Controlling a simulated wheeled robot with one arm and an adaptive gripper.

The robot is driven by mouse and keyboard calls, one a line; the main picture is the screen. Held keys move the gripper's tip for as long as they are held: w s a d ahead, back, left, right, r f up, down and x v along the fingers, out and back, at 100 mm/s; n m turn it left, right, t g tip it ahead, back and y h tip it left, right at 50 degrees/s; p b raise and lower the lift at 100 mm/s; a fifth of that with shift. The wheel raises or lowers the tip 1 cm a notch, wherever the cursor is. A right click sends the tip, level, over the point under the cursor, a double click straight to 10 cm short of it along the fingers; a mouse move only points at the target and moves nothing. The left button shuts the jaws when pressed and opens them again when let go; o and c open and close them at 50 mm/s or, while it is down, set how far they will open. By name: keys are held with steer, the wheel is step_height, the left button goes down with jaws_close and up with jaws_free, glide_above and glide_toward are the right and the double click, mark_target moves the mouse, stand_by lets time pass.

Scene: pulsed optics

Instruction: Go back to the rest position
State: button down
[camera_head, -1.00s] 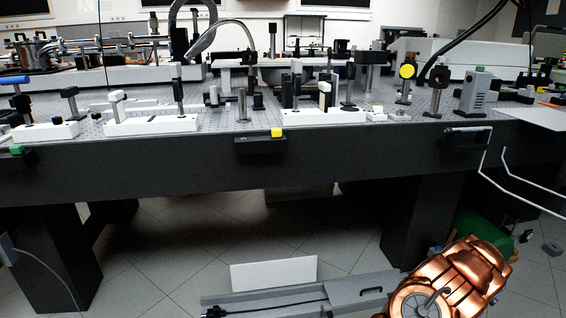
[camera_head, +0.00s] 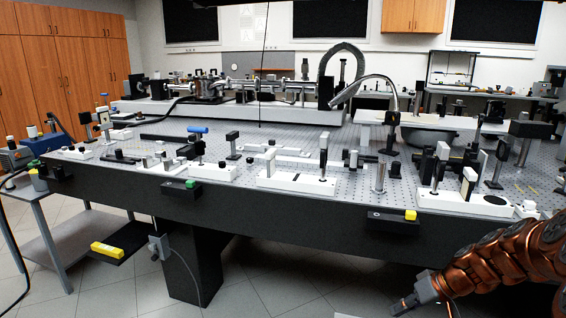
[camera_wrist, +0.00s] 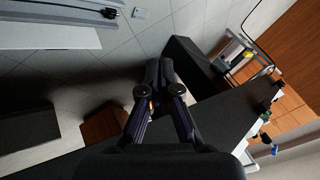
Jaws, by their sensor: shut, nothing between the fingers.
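My copper-coloured arm comes in from the right edge of the head view, low in front of the optical table (camera_head: 300,219). My gripper (camera_head: 400,306) is at its end, near the bottom edge, below the table's front side and apart from it. The wrist view shows the dark fingers of my gripper (camera_wrist: 160,70) drawn together with nothing between them. Behind them are the floor and the dark table, seen tilted.
Posts and white mounts crowd the table top. A black box with a yellow button (camera_head: 394,219) sticks out from the table's front. A grey cart (camera_head: 45,240) stands at the left. Floor (camera_head: 290,295) shows in front of the table.

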steer(key=s+a+r+g+h+p, duration=0.2)
steer(key=s+a+r+g+p, duration=0.2)
steer(key=s+a+r+p, duration=0.8)
steer(key=s+r+m+h+p, duration=0.1)
steer(key=s+r+h+p, duration=0.1)
steer(key=s+r, duration=0.5)
steer(key=s+r+g+h+p, duration=0.1)
steer(key=s+r+p, duration=0.3)
steer(key=s, duration=0.9)
steer(key=shift+s+a+r+m+h, duration=0.35)
steer(key=shift+r+h, duration=0.45)
steer(key=shift+r, duration=0.95)
steer(key=c, duration=1.9)
jaws_free()
steer(key=shift+d, duration=0.1)
